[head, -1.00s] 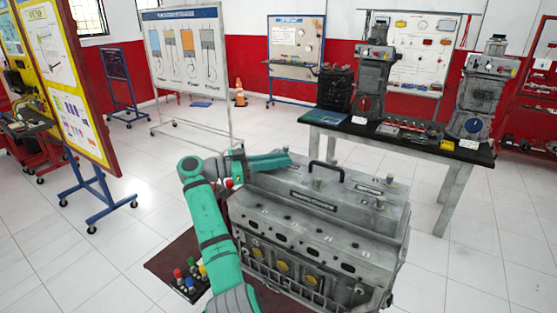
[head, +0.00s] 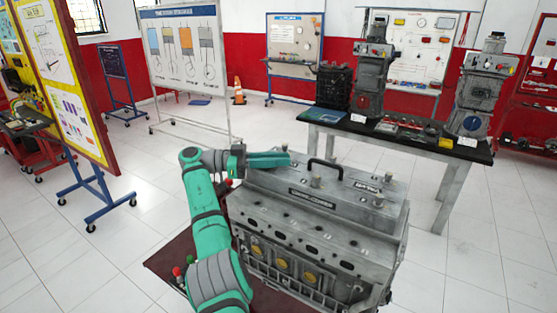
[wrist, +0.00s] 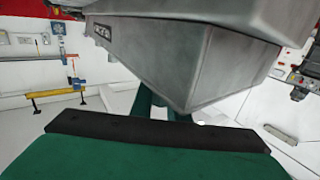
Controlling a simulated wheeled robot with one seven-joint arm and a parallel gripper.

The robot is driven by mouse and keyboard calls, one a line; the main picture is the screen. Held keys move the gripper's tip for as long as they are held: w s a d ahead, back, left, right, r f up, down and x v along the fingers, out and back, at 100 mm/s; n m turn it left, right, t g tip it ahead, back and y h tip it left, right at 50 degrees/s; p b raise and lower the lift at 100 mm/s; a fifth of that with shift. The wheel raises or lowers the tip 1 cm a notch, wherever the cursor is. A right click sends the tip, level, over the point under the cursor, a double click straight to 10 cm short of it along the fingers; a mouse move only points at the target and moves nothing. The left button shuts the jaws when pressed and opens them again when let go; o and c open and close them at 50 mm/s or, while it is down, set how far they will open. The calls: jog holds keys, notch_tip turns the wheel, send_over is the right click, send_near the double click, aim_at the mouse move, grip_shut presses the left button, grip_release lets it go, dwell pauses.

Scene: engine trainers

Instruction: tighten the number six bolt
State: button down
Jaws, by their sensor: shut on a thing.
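I cannot read any bolt number. My teal gripper (head: 284,158) lies level over the cover's back left corner and is shut on a bolt there, whose head the fingers hide. In the wrist view, the cover's grey side (wrist: 225,65) fills the middle, and the fingertips are mostly hidden.
A dark red mat or stand (head: 175,255) lies under the engine, with small coloured-top tools (head: 180,275) partly behind my arm. A black-topped table (head: 400,138) with engine models stands at the back right. A whiteboard (head: 185,50) stands at the back left. White floor is free around.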

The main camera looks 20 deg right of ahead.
jog(key=c, duration=1.7)
grip_release()
jog(key=shift+v, duration=3.7)
jog(key=shift+w, duration=0.1)
